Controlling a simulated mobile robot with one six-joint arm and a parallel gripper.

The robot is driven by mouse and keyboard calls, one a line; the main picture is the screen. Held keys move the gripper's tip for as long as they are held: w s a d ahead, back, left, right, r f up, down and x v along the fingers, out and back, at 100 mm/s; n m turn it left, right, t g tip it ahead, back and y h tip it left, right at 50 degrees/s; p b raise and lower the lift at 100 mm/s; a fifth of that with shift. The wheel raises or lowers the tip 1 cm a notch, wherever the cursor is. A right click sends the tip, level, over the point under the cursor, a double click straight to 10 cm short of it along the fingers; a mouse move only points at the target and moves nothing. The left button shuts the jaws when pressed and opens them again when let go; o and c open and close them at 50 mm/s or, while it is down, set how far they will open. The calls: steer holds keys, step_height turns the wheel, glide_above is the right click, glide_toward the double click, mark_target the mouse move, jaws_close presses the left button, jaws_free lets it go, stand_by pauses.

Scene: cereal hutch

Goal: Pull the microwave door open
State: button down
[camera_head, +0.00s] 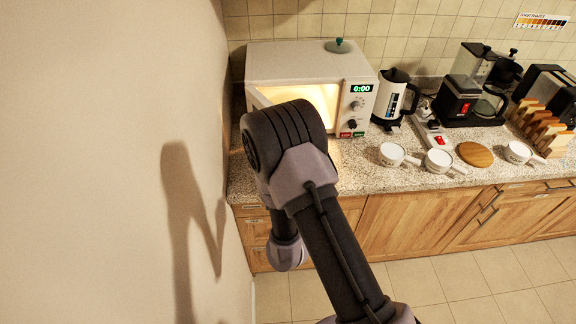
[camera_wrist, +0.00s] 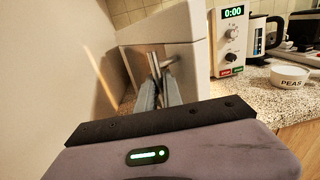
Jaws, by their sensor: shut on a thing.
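The white microwave (camera_head: 292,62) stands on the counter against the back wall at the left. Its door is swung open, and the lit yellow interior (camera_head: 318,95) shows in the head view. Most of the door is hidden behind my arm there, except a pale edge at the left of the opening. In the wrist view the door (camera_wrist: 152,30) stands in front of me, with the control panel (camera_wrist: 231,40) to its right. My gripper (camera_wrist: 163,82) is shut on the metal door handle (camera_wrist: 161,64). In the head view my arm hides the gripper.
A bare wall (camera_head: 130,120) runs close along the left. A kettle (camera_head: 395,98), a power strip (camera_head: 432,130) and a coffee maker (camera_head: 468,90) stand right of the microwave. White bowls (camera_head: 391,154) sit near the counter's front edge.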

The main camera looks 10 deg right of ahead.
steer(key=shift+w+r, duration=0.1)
steer(key=shift+r, duration=0.05)
steer(key=c, duration=1.5)
jaws_free()
steer(key=shift+w+a, duration=0.1)
steer(key=s+a, duration=0.1)
steer(key=s, duration=1.1)
steer(key=shift+a+p, duration=0.3)
steer(key=shift+p, duration=0.15)
